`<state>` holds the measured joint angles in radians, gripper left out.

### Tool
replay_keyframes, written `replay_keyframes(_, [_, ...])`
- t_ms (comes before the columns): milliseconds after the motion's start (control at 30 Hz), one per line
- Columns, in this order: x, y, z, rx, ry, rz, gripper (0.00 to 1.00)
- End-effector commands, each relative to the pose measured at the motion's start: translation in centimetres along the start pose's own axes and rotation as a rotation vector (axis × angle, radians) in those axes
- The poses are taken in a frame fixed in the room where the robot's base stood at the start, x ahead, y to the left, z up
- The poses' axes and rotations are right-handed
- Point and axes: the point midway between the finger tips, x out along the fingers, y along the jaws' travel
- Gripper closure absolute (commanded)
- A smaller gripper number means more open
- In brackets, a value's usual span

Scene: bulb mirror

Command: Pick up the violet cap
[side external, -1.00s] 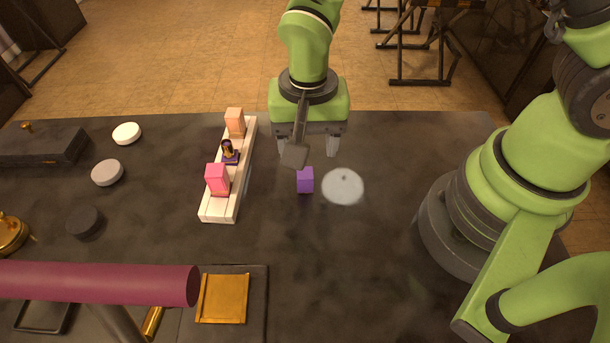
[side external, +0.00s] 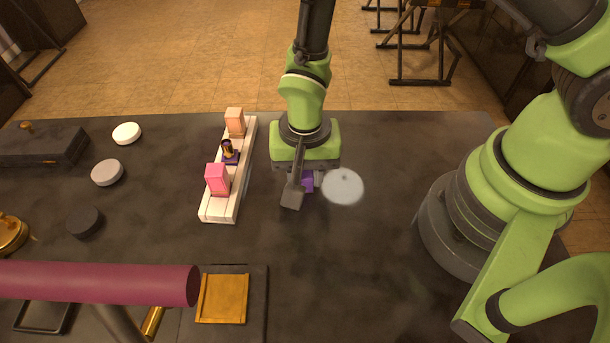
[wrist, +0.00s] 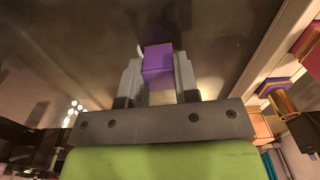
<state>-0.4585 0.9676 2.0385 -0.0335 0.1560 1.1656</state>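The violet cap (side external: 308,182) is a small purple block on the dark table, left of the pale round disc. My gripper (wrist: 158,75) is lowered over it and points down. In the wrist view the cap (wrist: 157,66) sits between the two grey fingers, one close against each side, with no clear gap. My gripper looks shut on it. In the side view the gripper body and a grey bracket hide most of the fingers and part of the cap. The cap appears at table level.
A white rack (side external: 222,207) at left holds a pink block (side external: 217,179), a dark violet-and-gold piece (side external: 229,152) and an orange block (side external: 235,122). The pale disc (side external: 343,186) lies right of the gripper. A maroon bar (side external: 100,283) crosses the front left. The table's front middle is clear.

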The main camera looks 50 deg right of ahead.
Motion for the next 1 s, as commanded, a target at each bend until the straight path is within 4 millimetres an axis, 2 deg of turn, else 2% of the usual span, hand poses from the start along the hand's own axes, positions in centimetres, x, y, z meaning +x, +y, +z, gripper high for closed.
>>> replay_keyframes(33, [0.0, 0.0, 0.0, 0.0, 0.0, 0.0, 0.83])
replay_keyframes(100, [0.0, 0.0, 0.0, 0.0, 0.0, 0.0, 0.94])
replay_keyframes(367, [-0.1, 0.0, 0.0, 0.0, 0.0, 0.0, 0.94])
replay_keyframes(533, [-0.9, -0.1, 0.0, 0.0, 0.001, -0.002, 0.94])
replay_keyframes(667, [-2.7, -0.1, 0.0, 0.0, 0.002, -0.004, 0.94])
replay_keyframes(1000, [-8.7, -0.1, 0.0, 0.0, 0.002, -0.004, 0.94])
